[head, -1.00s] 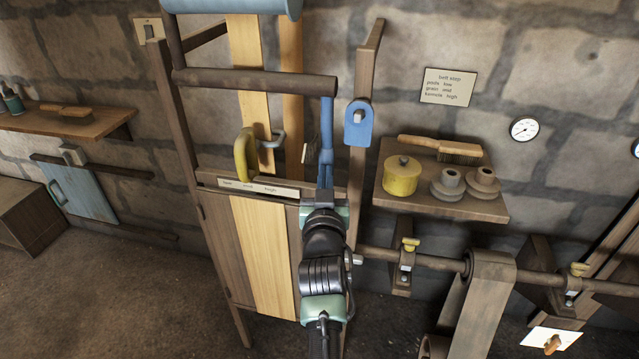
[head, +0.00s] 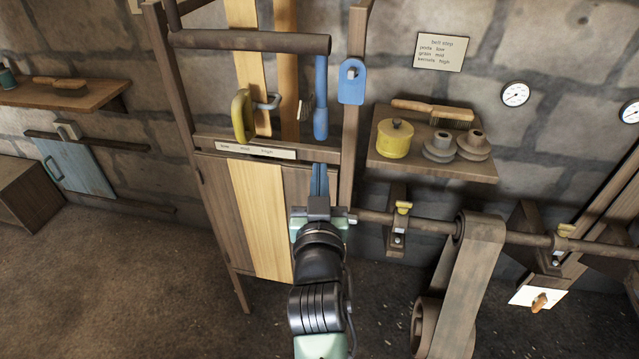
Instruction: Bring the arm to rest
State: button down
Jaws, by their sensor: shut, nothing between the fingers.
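My gripper (head: 319,172) is in the lower middle of the head view, in front of the wooden cabinet (head: 215,190). Its two blue fingers point upward in the picture and are together, with nothing between them. A blue handle (head: 321,98) hangs down from the dark crossbar (head: 250,42) above the fingertips. A gap shows between the fingertips and this handle. My arm reaches in from the bottom edge.
A shelf (head: 470,172) at right holds a yellow pot (head: 395,139), stepped pulleys (head: 440,146) and a brush (head: 432,110). A shaft (head: 430,222) with a wide belt (head: 470,280) runs below it. A yellow handle (head: 242,115) sits left of the blue one. The floor at lower left is clear.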

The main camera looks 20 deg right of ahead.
jog(key=shift+s+a+f, duration=0.15)
jog(key=shift+s, duration=0.3)
jog(key=s+a+r+n+t+y+p, duration=0.1)
jog(key=s+a+r+t+p, duration=0.3)
jog(key=r, duration=1.1)
jog(key=a+r+t+y+b, duration=0.15)
jog(key=a+r, duration=0.45)
jog(key=r, duration=0.8)
jog(key=s+a+r+n+t+y+p, duration=0.1)
jog(key=s+a+r+t+y, duration=0.1)
jog(key=s+r, duration=0.4)
jog(key=s+a+r+n+t+y+p, duration=0.1)
jog(key=s+a+r, duration=0.4)
jog(key=r, duration=0.5)
jog(key=shift+s+a+r+n+t+y, duration=0.3)
jog(key=shift+s+r+n+t+y, duration=0.15)
jog(key=shift+n+t+y, duration=0.35)
jog(key=shift+f, duration=0.1)
